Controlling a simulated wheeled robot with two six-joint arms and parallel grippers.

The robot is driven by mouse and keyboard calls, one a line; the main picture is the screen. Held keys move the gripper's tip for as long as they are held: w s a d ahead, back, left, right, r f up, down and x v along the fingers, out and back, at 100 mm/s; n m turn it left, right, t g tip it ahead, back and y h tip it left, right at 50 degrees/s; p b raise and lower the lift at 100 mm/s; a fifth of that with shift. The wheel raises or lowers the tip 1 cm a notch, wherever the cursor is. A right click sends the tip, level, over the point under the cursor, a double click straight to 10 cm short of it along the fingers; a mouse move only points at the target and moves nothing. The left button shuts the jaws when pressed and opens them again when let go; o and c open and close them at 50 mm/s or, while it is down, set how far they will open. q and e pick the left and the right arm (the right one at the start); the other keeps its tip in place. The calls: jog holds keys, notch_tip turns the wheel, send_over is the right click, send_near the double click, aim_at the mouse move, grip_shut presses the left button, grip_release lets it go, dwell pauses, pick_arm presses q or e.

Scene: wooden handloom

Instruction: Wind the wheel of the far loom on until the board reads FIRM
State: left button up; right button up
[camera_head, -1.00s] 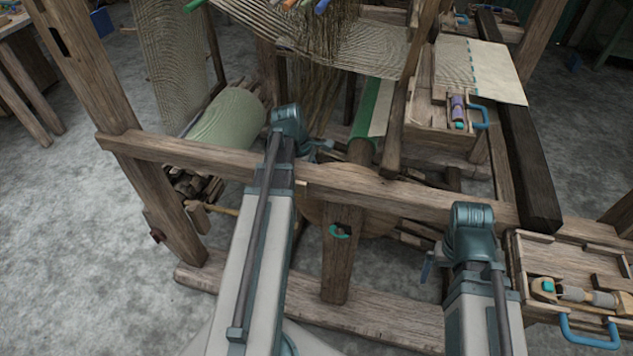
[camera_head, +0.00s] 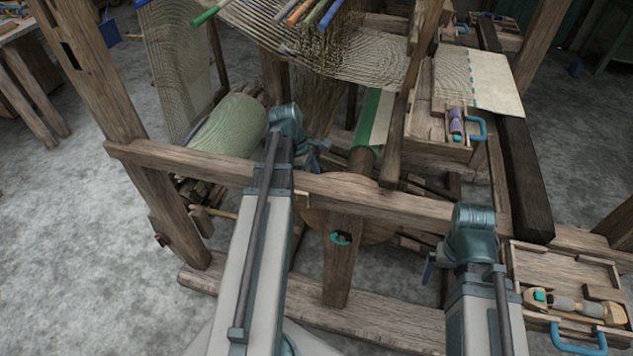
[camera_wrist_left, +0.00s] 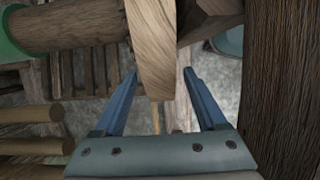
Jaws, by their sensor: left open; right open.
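A wooden loom frame stands in front of me. Its round wooden wheel (camera_head: 318,221) sits low behind the front rail and is partly hidden by a post. In the left wrist view a pale wooden rim (camera_wrist_left: 152,55), seemingly the wheel's edge, passes between the fingers of my left gripper (camera_wrist_left: 160,75). That gripper is open; I cannot tell whether it touches the rim. My right gripper (camera_head: 429,272) is open and empty, low beside the right-hand tray. No readable board shows.
The front rail (camera_head: 235,176) and post (camera_head: 338,280) stand close to my left arm. A tray (camera_head: 520,262) with tools and a blue handle is at right. A green cloth roll (camera_head: 232,125) lies behind the rail. Grey floor (camera_head: 70,240) is clear at left.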

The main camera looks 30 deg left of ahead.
pick_arm(q)
jog(key=w+p+v, duration=0.1)
jog(key=p+v, duration=0.7)
jog(key=v, duration=0.2)
jog(key=shift+s+p, duration=0.3)
jog(key=shift+s, duration=0.2)
jog(key=b+x, duration=1.3)
jog(key=shift+d+f, duration=0.1)
jog(key=shift+f, duration=0.1)
jog(key=shift+r, duration=0.1)
